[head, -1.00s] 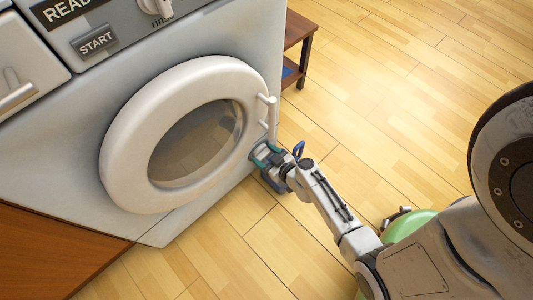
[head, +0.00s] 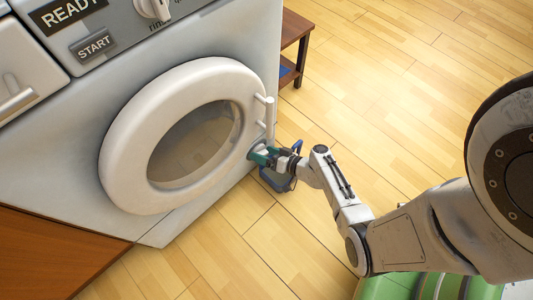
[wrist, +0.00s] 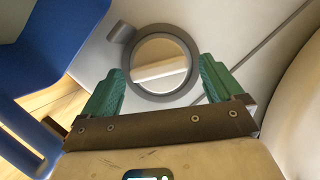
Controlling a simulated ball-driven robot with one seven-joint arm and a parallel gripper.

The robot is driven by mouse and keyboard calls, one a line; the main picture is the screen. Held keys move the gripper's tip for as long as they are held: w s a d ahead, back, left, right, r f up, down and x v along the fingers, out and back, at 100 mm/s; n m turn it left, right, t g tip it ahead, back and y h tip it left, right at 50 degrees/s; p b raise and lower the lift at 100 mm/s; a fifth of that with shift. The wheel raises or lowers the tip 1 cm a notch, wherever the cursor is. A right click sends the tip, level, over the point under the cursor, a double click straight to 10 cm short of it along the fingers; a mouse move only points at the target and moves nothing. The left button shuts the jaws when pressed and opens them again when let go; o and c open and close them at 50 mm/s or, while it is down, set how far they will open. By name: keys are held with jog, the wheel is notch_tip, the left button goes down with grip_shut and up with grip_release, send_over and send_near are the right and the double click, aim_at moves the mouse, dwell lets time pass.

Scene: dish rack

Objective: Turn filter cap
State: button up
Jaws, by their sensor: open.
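In the wrist view the filter cap (wrist: 128,66) is a dark grey ring with a shiny, mirror-like centre and a small grey tab at its upper left. It sits on the pale front of the washing machine. My gripper (wrist: 162,68) is open, with one green finger on each side of the cap; I cannot tell whether they touch it. In the head view my gripper (head: 259,156) is at the machine's lower right front, beside the round door. The cap is hidden there.
The white round door (head: 118,165) is close to my gripper; its rim fills the wrist view's right edge. A blue object (wrist: 62,32) stands close on the left, partly behind my wrist in the head view. A brown shelf (head: 296,30) is farther back.

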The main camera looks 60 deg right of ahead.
jog(key=shift+s, duration=0.25)
jog(key=shift+v, duration=0.8)
jog(key=shift+s+r, duration=0.1)
jog(key=shift+p+v, duration=0.5)
jog(key=shift+v, duration=2.4)
